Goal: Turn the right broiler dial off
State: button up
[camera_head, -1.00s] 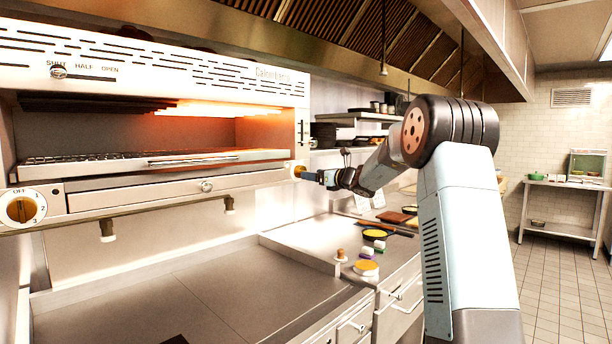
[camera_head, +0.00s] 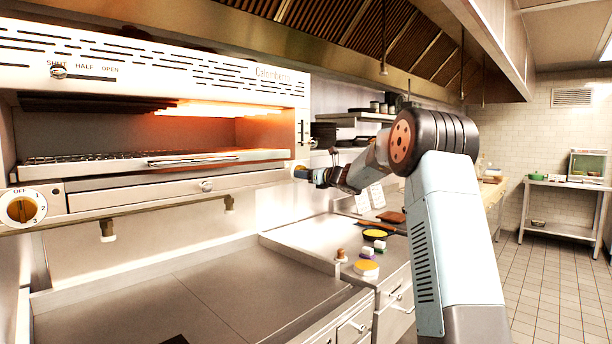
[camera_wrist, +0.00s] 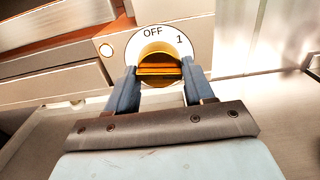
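The right broiler dial (camera_wrist: 158,70) shows in the wrist view as an orange-gold knob on a round white plate. "OFF" stands above the knob and "1" to the upper right. Its raised grip bar lies roughly level across the picture. My gripper (camera_wrist: 159,80) has one blue-grey finger on each side of the knob, with small gaps seeming to show. Whether either finger touches it is unclear. In the head view my gripper (camera_head: 303,173) is at the right end of the broiler front and hides most of this dial.
The broiler (camera_head: 180,187) glows inside. Its left dial (camera_head: 22,208) is on the far left. A steel counter (camera_head: 190,290) lies below. A pan (camera_head: 375,235) and small food items stand on the counter to the right. Floor at far right is clear.

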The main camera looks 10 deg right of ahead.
jog(key=c, duration=0.5)
jog(key=shift+c, duration=0.2)
jog(key=shift+n, duration=0.3)
jog(key=n, duration=1.9)
jog(key=shift+d+f, duration=0.1)
jog(key=shift+d, duration=0.05)
jog(key=shift+n, duration=0.3)
